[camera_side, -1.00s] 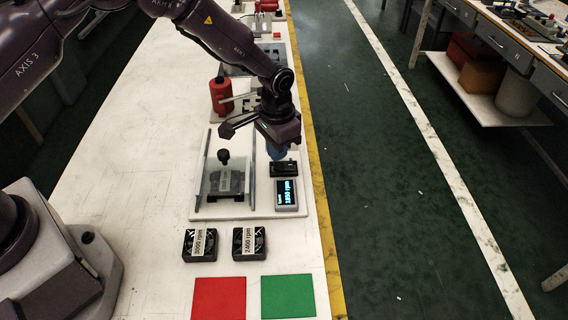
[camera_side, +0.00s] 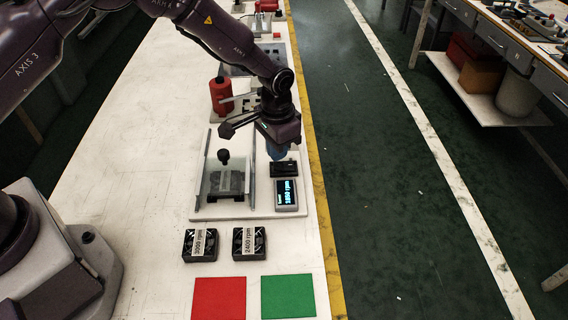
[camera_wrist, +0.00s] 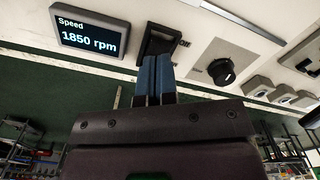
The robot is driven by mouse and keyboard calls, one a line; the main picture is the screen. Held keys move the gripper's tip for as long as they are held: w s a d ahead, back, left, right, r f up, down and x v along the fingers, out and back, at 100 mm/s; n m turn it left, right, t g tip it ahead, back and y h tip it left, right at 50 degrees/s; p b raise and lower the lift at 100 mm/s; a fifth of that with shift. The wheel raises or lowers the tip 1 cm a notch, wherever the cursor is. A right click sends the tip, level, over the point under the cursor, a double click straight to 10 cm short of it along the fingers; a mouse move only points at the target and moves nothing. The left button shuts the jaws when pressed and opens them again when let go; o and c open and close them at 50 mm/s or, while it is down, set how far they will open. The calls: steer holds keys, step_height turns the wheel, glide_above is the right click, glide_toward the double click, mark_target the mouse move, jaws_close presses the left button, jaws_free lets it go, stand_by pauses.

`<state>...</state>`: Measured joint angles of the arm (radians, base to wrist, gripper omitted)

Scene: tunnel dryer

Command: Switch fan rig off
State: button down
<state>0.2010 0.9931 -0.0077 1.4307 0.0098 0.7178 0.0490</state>
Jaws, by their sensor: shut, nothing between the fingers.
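The fan rig (camera_side: 205,205) stands on a white base plate, with clear upright side walls and a black knob (camera_side: 223,156) between them. Its black switch (camera_side: 284,169) sits on the right of the base; in the wrist view the switch (camera_wrist: 160,40) is a dark rocker in a black frame. The display (camera_side: 287,194) is lit; in the wrist view the display (camera_wrist: 90,33) reads "Speed 1850 rpm". My gripper (camera_side: 278,155) is shut and empty, just behind the switch. In the wrist view its blue fingertips (camera_wrist: 154,58) overlap the switch's lower edge; I cannot tell whether they touch.
Two black fans, labelled 3000 rpm (camera_side: 200,244) and 2400 rpm (camera_side: 249,242), lie in front of the rig. A red mat (camera_side: 219,299) and a green mat (camera_side: 288,297) are nearer. A red cylinder (camera_side: 221,97) stands behind the rig. A round black knob (camera_wrist: 222,71) shows in the wrist view.

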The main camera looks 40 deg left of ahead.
mark_target(275, 165)
steer(key=shift+f, duration=1.35)
stand_by(1.0)
steer(key=shift+r, duration=3.55)
steer(key=shift+s+f, duration=0.15)
steer(key=shift+s, duration=0.15)
steer(key=s+a+r+n+t, duration=0.1)
steer(key=s+a+r, duration=0.4)
steer(key=s+r, duration=0.8)
steer(key=s+a+r+n+t, duration=0.2)
steer(key=s+a+r+t, duration=0.2)
steer(key=s+r, duration=0.8)
steer(key=shift+s+a+r+t, duration=0.3)
steer(key=shift+s+a+r, duration=0.15)
steer(key=shift+s, duration=0.65)
